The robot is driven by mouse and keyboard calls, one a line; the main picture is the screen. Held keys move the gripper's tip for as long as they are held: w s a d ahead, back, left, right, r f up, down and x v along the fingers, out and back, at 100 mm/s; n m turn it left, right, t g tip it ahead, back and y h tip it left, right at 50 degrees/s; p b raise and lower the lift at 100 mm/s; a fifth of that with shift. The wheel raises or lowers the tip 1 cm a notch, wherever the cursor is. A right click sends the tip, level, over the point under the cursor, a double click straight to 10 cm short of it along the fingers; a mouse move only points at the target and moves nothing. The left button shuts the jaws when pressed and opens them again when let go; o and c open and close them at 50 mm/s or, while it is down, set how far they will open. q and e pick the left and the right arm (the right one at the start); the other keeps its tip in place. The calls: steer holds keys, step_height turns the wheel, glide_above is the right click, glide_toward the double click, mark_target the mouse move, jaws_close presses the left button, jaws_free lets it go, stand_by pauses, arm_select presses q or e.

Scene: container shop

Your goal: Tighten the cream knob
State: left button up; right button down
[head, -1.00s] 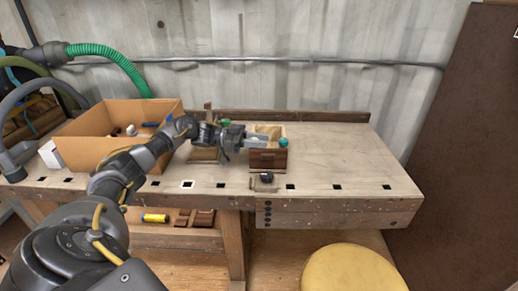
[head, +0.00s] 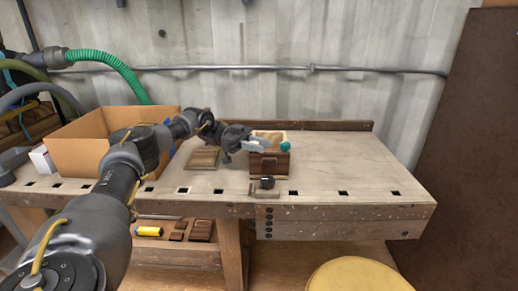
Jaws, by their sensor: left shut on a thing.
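A small wooden box (head: 270,165) stands near the front of the workbench, with a teal knob (head: 285,147) at its right side and a dark knob (head: 267,182) low in front of it. My right gripper is not in view.
An open cardboard box (head: 90,150) stands at the left of the workbench (head: 345,170). A flat wooden piece (head: 203,157) lies behind my arm. The bench's right side is clear. A yellow round stool top (head: 358,277) is in front.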

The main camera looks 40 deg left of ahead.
arm_select(q)
steer(key=shift+s+r+m+g, duration=0.1)
steer(key=shift+m+g, duration=0.5)
steer(key=shift+g, duration=0.4)
steer(key=o, duration=1)
steer(key=s+d+r, duration=0.8)
steer(key=s+r, duration=0.3)
steer(key=r, duration=0.2)
steer(key=shift+s+d, duration=0.15)
steer(key=shift+d, duration=0.05)
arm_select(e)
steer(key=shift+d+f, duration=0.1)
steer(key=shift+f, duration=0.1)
